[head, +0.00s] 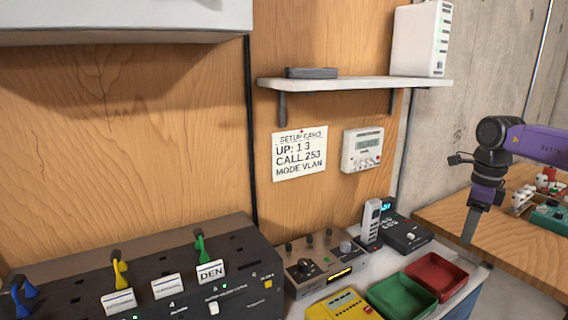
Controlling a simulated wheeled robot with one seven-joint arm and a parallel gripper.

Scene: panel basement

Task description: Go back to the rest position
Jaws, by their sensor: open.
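My gripper (470,230) hangs at the right of the head view, at the end of my purple and black arm. It points down in front of the wooden table on the right, above and to the right of the red tray (437,277). Its jaws are open, seen nearly edge-on, and nothing shows between them. No marker of a rest position shows in this view.
A dark panel (150,270) with blue, yellow and green levers stands at the lower left. Beside it are a control box (325,262), a yellow device (343,305), a green tray (402,297) and a handset (371,222). A wall shelf (350,87) is above. Small items stand on the right table (490,240).

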